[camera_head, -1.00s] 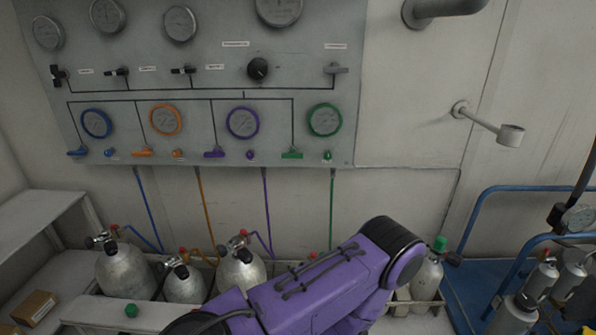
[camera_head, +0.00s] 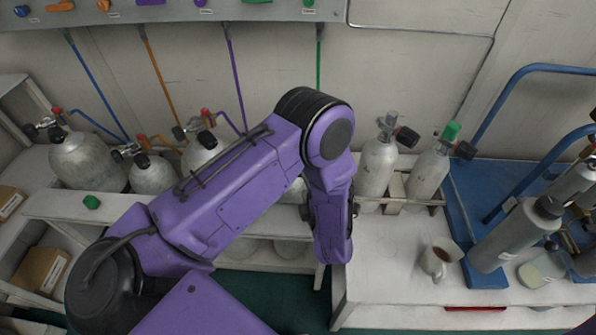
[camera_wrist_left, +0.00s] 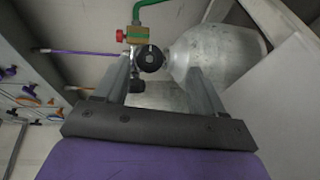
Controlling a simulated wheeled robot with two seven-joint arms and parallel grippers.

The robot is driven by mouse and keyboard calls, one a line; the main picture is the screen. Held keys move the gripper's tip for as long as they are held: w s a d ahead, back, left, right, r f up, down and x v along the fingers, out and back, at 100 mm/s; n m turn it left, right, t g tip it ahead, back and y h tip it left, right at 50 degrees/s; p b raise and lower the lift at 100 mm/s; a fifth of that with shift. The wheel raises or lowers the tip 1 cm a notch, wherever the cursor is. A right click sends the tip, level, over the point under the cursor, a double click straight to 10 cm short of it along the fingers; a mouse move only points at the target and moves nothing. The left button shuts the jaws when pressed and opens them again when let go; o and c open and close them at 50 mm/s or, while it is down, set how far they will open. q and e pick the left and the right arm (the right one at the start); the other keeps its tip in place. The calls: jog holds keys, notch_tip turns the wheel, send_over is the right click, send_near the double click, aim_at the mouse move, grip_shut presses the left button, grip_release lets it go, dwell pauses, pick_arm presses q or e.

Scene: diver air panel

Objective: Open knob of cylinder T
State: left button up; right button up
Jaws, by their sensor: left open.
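I cannot read a T mark on any cylinder. In the left wrist view, a grey cylinder (camera_wrist_left: 215,55) with a green hose (camera_wrist_left: 152,12) has a round black knob (camera_wrist_left: 150,58) on its valve. A brass block (camera_wrist_left: 135,35) and a small red knob (camera_wrist_left: 121,36) are beside it. My left gripper (camera_wrist_left: 160,68) is open, and its fingers appear on either side of the black knob in this view. I cannot tell whether they touch it. In the head view, my purple left arm hides this valve and the gripper's fingers. My right gripper is out of view.
Several grey cylinders (camera_head: 85,160) with coloured hoses stand along the wall at left. Two more cylinders (camera_head: 378,165) stand right of my arm, one with a green cap (camera_head: 451,132). A white mug (camera_head: 438,262) and a blue rail (camera_head: 520,85) are at right.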

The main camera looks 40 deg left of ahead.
pick_arm(q)
jog(key=d+n+g+y+b, duration=0.1)
jog(key=n, duration=0.3)
jog(key=d+n+g+y+b, duration=0.1)
jog(key=d+n+g, duration=0.1)
jog(key=n, duration=0.3)
jog(key=d+n+g+y+b, duration=0.1)
jog(key=n+y+b, duration=0.1)
jog(key=n, duration=0.2)
jog(key=shift+w+d+g, duration=0.15)
jog(key=shift+w+g, duration=0.15)
jog(key=shift+g, duration=0.1)
jog(key=shift+a+r+n, duration=0.25)
jog(key=shift+r+n, duration=0.05)
jog(key=shift+n, duration=0.3)
jog(key=p+x, duration=0.1)
jog(key=x, duration=0.8)
jog(key=shift+w+a+r, duration=0.1)
jog(key=shift+a, duration=0.3)
jog(key=c, duration=1.1)
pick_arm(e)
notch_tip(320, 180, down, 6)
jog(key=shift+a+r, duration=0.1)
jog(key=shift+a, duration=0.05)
